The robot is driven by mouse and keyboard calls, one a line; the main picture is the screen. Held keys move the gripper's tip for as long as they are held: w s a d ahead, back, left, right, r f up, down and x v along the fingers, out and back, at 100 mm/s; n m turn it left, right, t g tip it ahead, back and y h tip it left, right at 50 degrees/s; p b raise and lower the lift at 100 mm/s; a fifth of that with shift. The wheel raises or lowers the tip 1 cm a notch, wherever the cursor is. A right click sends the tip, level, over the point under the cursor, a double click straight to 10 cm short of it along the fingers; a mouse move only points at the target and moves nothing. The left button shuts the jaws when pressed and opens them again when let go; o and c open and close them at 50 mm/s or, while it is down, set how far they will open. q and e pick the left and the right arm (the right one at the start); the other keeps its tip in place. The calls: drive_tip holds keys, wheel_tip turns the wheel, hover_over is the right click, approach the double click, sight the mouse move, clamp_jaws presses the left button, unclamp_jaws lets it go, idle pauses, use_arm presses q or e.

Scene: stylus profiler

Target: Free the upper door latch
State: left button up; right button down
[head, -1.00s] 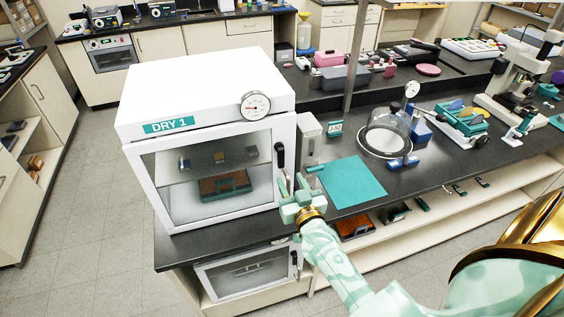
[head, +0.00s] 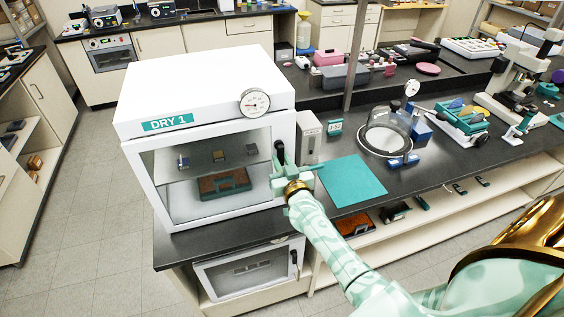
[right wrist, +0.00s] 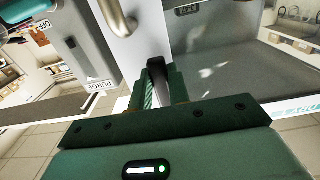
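The white drying cabinet marked DRY 1 (head: 215,80) stands on the dark bench with its glass door shut. Its upper door latch, a black handle (head: 279,148), is at the door's right edge and looks about upright. My right gripper (head: 280,165) is at this latch and hides its lower part. In the right wrist view the black latch handle (right wrist: 156,70) stands between the two green fingers (right wrist: 157,90), which look closed about it. A silver fitting (right wrist: 117,18) is near it. My left gripper is not in view.
A grey box (head: 308,138) with a PURGE label stands close to the right of the latch. A teal mat (head: 352,182) and a glass bell jar (head: 385,138) lie further right. A lower cabinet door (head: 250,268) has its own black latch (head: 294,258).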

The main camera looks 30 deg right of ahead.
sight(264, 147)
drive_tip(key=shift+a, duration=0.1)
drive_tip(key=m, duration=0.2)
drive_tip(key=a+m+p, duration=0.1)
drive_tip(key=m, duration=0.1)
drive_tip(key=r+m+p, duration=0.1)
drive_tip(key=shift+w+a+m, duration=0.25)
drive_tip(key=shift+a+m, duration=0.15)
drive_tip(key=m+p, duration=0.1)
drive_tip(key=m, duration=0.1)
drive_tip(key=a+r+m+p, duration=0.1)
drive_tip(key=m, duration=0.2)
drive_tip(key=shift+w+a, duration=0.15)
drive_tip(key=shift+a, duration=0.05)
drive_tip(key=m, duration=0.1)
drive_tip(key=r+m, duration=0.1)
drive_tip(key=m, duration=0.2)
drive_tip(key=shift+a+r+p, duration=0.15)
drive_tip(key=shift+a+p, duration=0.1)
drive_tip(key=shift+p, duration=0.15)
drive_tip(key=shift+w+r+m+p, duration=0.15)
drive_tip(key=shift+r+m, duration=0.1)
drive_tip(key=shift+m, duration=0.5)
drive_tip(key=shift+s+r+m+p, duration=0.1)
drive_tip(key=shift+r+m+p, duration=0.1)
drive_tip(key=shift+m, duration=0.55)
drive_tip(key=c, duration=1.3)
unclamp_jaws()
